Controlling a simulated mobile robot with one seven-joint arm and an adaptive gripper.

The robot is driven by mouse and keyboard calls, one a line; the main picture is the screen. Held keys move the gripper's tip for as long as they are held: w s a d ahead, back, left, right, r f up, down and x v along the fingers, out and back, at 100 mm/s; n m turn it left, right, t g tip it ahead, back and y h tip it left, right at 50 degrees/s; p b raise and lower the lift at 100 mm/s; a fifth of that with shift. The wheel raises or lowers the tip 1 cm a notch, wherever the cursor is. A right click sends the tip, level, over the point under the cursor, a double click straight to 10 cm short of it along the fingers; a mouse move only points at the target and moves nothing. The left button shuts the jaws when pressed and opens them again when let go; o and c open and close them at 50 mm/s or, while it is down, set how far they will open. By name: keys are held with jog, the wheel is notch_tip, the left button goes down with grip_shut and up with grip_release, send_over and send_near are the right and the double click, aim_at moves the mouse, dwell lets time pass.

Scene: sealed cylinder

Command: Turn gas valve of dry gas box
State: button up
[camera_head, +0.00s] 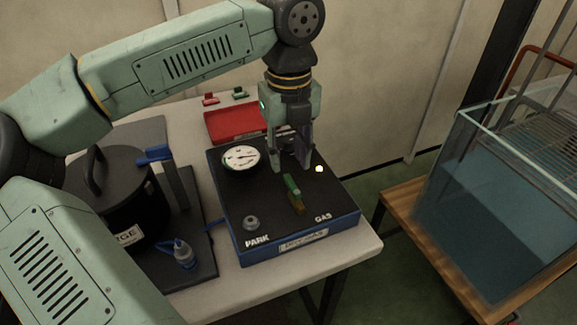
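The dry gas box (282,220) is a black-topped, blue-sided box on the white table, with PARK and GAS printed on its front edge. A round white gauge (241,157) is at its back left. A lever with a green part (292,185) and a brownish part below it sits on the top, right of middle; it looks like the gas valve. My gripper (291,165) points down over the back of the box, just behind the green part. Its fingers look apart with nothing visible between them. Whether a fingertip touches the box or the lever is unclear.
A small grey knob (251,222) and a small pale light (319,169) are on the box top. A red tray (233,122) lies behind. A glass water tank (500,200) stands right.

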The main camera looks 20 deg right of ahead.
aim_at(289, 179)
jog(key=shift+f+p, duration=0.35)
jog(key=shift+f, duration=1.95)
jog(key=shift+c, duration=0.2)
grip_shut()
